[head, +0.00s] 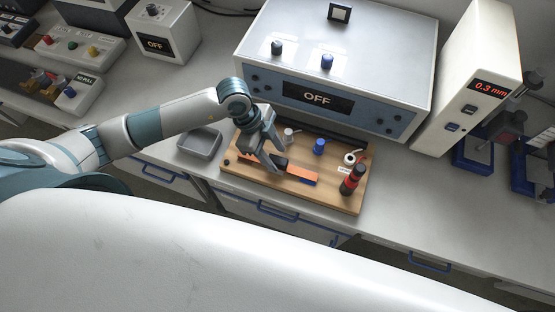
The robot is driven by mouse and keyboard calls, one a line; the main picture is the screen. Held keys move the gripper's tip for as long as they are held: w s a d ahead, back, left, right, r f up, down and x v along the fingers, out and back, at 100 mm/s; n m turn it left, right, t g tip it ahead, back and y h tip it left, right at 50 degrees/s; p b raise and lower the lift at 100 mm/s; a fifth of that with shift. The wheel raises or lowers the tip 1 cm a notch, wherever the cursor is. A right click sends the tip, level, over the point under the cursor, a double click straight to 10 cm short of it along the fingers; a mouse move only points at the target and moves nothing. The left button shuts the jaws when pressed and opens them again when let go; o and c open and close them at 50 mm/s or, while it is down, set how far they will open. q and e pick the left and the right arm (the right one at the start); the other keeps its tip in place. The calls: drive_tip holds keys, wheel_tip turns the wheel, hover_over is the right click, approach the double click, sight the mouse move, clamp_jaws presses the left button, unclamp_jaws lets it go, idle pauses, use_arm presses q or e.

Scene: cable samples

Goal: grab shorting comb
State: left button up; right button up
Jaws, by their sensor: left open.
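A flat orange strip (302,171) with dark and blue parts along it lies on a wooden board (232,172); it looks like the shorting comb, though its teeth are too small to make out. My left gripper (264,164) reaches down from the left over the board, at the strip's left end. Its fingers are open, with one close to the strip. They hide part of that end, and I cannot tell whether they touch it. My right gripper is not in view.
The board also holds a blue knob-like piece (319,146), a small white piece (288,135), a white roll (350,158) and a red-and-black cylinder (352,180). A grey tray (200,143) stands left. A large instrument reading OFF (317,98) stands close behind.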

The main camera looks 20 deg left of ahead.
sight(277, 160)
use_arm(q)
drive_tip(key=shift+p+x, duration=0.35)
drive_tip(key=shift+x, duration=1.15)
drive_tip(key=shift+a, duration=0.1)
clamp_jaws()
